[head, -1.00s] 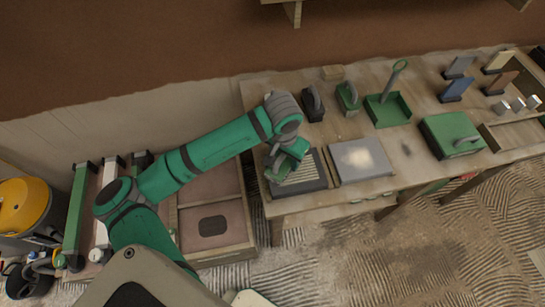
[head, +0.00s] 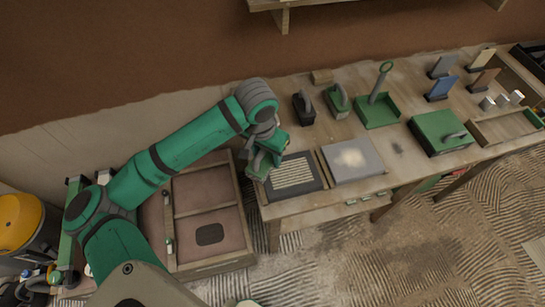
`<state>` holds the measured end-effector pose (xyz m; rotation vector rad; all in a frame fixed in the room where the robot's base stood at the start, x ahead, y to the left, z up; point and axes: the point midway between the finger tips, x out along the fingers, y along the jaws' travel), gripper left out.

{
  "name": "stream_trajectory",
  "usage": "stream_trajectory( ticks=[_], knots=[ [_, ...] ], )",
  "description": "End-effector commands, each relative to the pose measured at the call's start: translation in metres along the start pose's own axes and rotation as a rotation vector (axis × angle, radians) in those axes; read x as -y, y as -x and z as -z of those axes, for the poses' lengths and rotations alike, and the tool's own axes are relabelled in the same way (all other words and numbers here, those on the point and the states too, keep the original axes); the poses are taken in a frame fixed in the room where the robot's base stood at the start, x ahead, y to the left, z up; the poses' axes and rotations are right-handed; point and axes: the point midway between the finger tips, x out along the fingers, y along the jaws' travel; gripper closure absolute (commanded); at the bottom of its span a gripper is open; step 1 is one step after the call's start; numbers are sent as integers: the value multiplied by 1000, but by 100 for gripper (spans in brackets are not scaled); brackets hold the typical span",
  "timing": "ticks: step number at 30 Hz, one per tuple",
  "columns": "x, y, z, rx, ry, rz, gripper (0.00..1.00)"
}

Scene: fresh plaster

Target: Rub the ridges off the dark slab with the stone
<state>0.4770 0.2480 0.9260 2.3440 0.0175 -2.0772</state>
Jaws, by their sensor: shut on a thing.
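The dark slab (head: 316,186) lies at the near left end of the workbench. Pale parallel ridges (head: 292,174) cover much of its top. My gripper (head: 262,164) is at the slab's left edge, with its jaws pointing down. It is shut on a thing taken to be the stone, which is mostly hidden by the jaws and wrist. I cannot tell whether the stone touches the slab.
A grey slab (head: 372,160) with a pale patch lies right of the dark one. Behind stand a dark handled block (head: 303,110), a green handled block (head: 338,103) and a green pan (head: 377,111). A green box (head: 435,132) sits farther right.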

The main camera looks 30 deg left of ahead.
Motion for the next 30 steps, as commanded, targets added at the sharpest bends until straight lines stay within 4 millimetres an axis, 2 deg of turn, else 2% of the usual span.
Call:
stream_trajectory(
  ticks=[9,30],
  knots=[
    [7,24,-1,-1,15,3,74],
    [6,24,0,0,14,2,74]
  ],
)
